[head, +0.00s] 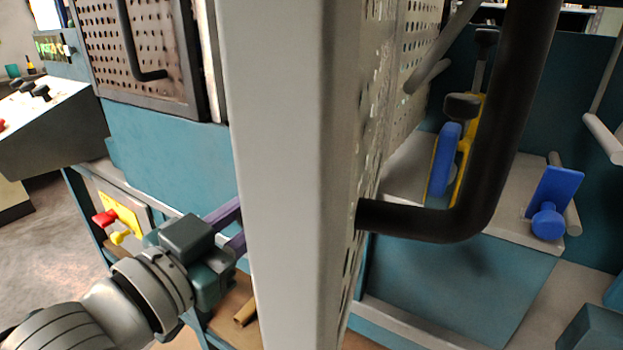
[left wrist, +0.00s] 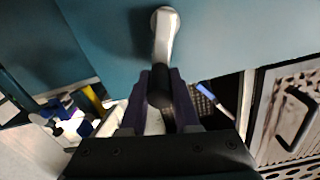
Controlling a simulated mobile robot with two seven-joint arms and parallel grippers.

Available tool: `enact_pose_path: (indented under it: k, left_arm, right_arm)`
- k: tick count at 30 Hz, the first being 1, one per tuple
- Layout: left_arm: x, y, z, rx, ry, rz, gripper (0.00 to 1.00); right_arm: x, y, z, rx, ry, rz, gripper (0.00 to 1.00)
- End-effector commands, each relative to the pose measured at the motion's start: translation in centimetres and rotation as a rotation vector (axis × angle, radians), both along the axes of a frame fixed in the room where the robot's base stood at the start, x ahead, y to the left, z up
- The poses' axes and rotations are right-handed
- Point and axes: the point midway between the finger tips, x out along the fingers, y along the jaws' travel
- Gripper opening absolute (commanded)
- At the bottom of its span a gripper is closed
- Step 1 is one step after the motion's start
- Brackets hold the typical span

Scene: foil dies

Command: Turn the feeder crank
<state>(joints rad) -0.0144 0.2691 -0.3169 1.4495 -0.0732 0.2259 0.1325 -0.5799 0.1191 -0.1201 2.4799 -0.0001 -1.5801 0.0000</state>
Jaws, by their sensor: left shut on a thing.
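The feeder crank shows in the left wrist view as a silver arm (left wrist: 164,38) on a teal panel, with a dark handle (left wrist: 160,88) at its near end. My left gripper (left wrist: 159,92) has its purple fingers on both sides of that handle and is shut on it. In the head view my left gripper (head: 232,226) reaches in from the lower left. Its fingertips and the crank are hidden there behind a grey door edge. My right gripper cannot be made out.
The grey door edge (head: 290,180) stands upright close in front, with a black bar handle (head: 430,220) on its right. A yellow plate with a red knob (head: 104,218) is beside my left arm. Blue parts (head: 552,195) sit on a ledge at right.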

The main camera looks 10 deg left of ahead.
Motion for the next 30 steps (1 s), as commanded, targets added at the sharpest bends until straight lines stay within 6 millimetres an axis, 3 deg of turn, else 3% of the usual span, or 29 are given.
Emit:
enact_pose_path:
  k: [21, 30]
  left_arm:
    - [0.01, 0.03, 0.02, -0.002, 0.001, 0.0, 0.0]
    - [0.18, 0.49, 0.28, -0.08, 0.029, -0.001, 0.0]
  right_arm:
    - [-0.02, -0.07, 0.0, -0.003, 0.001, 0.002, 0.0]
    - [-0.02, -0.07, 0.41, -0.003, 0.001, 0.001, 0.0]
